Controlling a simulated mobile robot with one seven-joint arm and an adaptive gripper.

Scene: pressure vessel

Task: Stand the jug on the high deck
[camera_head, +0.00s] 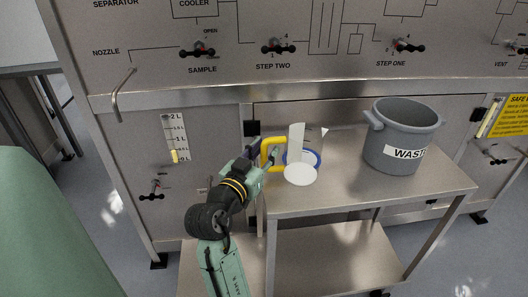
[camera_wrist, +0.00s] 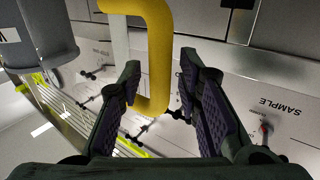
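The jug's yellow handle (camera_head: 268,150) shows at the left end of the cart's high deck (camera_head: 350,190) in the head view. White and blue parts (camera_head: 297,145) stand beside the handle, with a round white disc (camera_head: 300,174) in front; I cannot tell exactly how these join, or whether the jug's bottom touches the deck. My gripper (camera_head: 262,164) is at the handle, left of the jug. In the wrist view the yellow handle (camera_wrist: 160,45) passes between my two spread fingers, with visible gaps beside it. Most of the jug is outside the wrist view.
A grey waste bin (camera_head: 400,140) stands on the high deck's right part. The cart's low deck (camera_head: 335,255) is bare where visible. The steel panel (camera_head: 205,120) with valve handles and a bent pipe (camera_head: 122,92) rises behind. Deck room lies between jug and bin.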

